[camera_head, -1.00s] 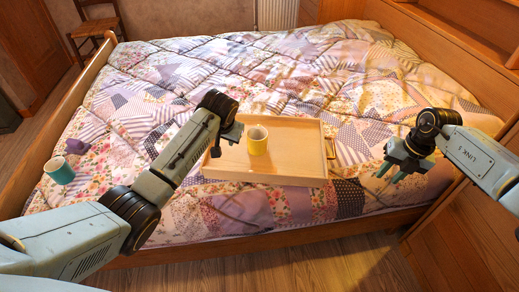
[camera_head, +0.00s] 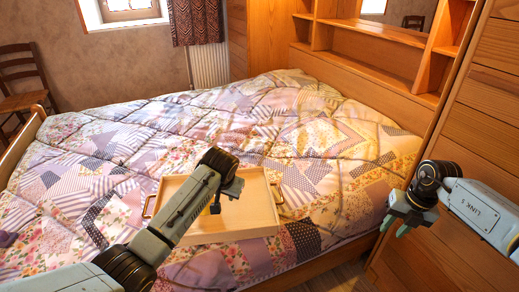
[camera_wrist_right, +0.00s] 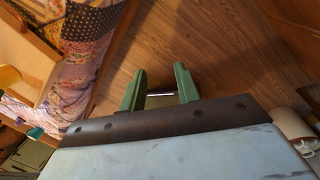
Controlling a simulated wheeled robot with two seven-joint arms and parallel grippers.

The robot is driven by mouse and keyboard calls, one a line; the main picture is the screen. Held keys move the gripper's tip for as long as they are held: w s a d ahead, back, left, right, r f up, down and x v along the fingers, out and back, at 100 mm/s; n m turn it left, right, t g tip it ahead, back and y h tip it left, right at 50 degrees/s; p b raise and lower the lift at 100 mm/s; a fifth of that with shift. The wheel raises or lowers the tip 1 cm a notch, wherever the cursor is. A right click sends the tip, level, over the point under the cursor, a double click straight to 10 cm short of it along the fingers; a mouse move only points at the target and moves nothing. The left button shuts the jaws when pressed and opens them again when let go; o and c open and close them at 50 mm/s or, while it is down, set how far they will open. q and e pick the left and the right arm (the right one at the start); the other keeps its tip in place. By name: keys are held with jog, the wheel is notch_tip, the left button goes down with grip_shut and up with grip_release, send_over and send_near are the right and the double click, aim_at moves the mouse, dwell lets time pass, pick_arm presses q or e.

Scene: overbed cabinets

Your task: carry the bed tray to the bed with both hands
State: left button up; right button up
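The wooden bed tray (camera_head: 258,212) lies on the patchwork quilt near the bed's front edge, with a handle at each short side. A yellow mug (camera_head: 207,211) in the tray is mostly hidden behind my left arm. My left gripper (camera_head: 215,208) hangs over the tray's left half; its fingers are too hidden to read, and I cannot tell if it touches anything. My right gripper (camera_head: 394,228) is right of the tray, apart from it, beyond the bed's edge.
The bed (camera_head: 100,150) fills the middle. A wooden headboard with shelves (camera_head: 370,50) and a wooden cabinet side (camera_head: 480,110) close off the right. A chair (camera_head: 22,85) stands at the far left. Wooden floor (camera_head: 340,280) shows in front of the bed.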

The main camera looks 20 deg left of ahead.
notch_tip(320, 180, up, 11)
jog(key=d, duration=0.1)
jog(key=shift+d+r, duration=0.15)
jog(key=shift+d, duration=0.05)
jog(key=shift+w, duration=0.1)
dwell(0.4)
